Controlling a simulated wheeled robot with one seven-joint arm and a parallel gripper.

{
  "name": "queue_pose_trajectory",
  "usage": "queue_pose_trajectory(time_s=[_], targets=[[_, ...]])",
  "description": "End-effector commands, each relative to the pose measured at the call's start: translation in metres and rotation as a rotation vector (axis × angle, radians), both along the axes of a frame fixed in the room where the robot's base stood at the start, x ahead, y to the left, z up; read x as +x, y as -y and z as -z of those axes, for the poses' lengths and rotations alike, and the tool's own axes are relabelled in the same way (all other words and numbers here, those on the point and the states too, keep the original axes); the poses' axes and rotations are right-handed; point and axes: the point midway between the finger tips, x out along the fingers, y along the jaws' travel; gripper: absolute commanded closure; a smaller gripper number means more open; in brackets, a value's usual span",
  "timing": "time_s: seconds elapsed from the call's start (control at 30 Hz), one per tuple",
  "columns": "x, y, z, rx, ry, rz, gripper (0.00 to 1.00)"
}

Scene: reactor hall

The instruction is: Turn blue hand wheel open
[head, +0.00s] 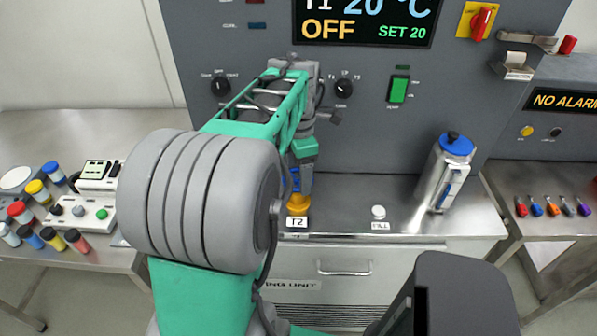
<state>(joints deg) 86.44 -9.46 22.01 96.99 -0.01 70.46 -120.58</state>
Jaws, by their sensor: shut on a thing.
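The blue hand wheel (295,179) shows only as a small blue part above a round orange base (298,201) labelled T2, on the metal ledge. My gripper (302,184) points down from above and is shut on this blue part. My arm and the fingers hide most of the wheel, so how far it is turned cannot be seen.
A steel canister with a blue lid (457,144) stands on the ledge at right, beyond a small white knob (378,212). The grey panel behind has black dials (344,88), a green switch (399,89) and a display (364,22) reading OFF. Coloured-cap vials (38,192) crowd the left table.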

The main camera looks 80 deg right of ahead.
Motion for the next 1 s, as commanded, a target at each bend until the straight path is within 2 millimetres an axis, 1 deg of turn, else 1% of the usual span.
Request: queue_pose_trajectory(time_s=[0.7,0.87,1.0], targets=[[0.002,0.001,0.0,0.0,0.0,-0.674,0.68],[0.002,0.002,0.002,0.0,0.0,-0.756,0.68],[0.003,0.005,0.01,-0.004,0.004,-0.816,0.68]])
